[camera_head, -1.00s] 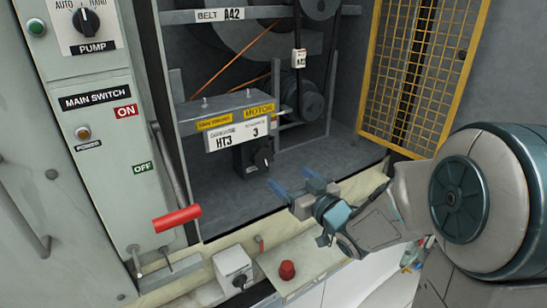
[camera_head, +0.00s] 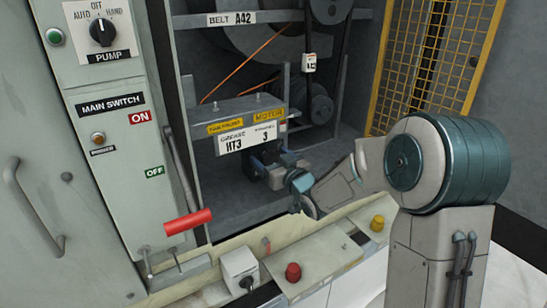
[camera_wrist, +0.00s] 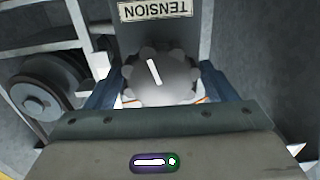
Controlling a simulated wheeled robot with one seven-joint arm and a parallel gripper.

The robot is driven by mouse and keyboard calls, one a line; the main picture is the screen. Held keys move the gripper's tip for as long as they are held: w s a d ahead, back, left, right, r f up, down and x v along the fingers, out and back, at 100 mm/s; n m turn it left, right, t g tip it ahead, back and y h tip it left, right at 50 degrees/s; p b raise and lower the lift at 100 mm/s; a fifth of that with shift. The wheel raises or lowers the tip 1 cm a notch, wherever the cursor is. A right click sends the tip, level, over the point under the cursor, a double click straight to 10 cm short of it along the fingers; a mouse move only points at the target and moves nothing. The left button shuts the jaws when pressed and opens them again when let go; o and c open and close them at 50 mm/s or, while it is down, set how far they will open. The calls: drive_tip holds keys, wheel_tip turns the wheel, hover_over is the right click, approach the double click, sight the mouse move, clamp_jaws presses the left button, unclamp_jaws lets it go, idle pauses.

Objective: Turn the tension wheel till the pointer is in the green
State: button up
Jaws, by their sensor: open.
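The tension wheel (camera_wrist: 158,75) is a dark grey, lobed knob with a white pointer line, under an upside-down TENSION label (camera_wrist: 156,9) in the wrist view. The line leans slightly to the upper left there. A pale dial with a little orange (camera_wrist: 196,99) shows at the wheel's lower edge; most of it is hidden and I see no green. My gripper (camera_wrist: 160,88) is open, with one blue finger on each side of the wheel. I cannot tell whether they touch it. In the head view, my gripper (camera_head: 266,167) reaches under the motor shelf and hides most of the wheel.
The motor shelf (camera_head: 232,107) with its HT3 sign (camera_head: 243,139) is close above my gripper. The red-handled main switch (camera_head: 187,221) stands left. A red button (camera_head: 293,272) and yellow button (camera_head: 377,223) are on the front ledge. A yellow mesh door (camera_head: 432,60) stands open right.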

drive_tip(key=shift+c, duration=0.3)
drive_tip(key=c, duration=0.9)
drive_tip(key=shift+d, duration=0.2)
drive_tip(key=shift+a, duration=0.2)
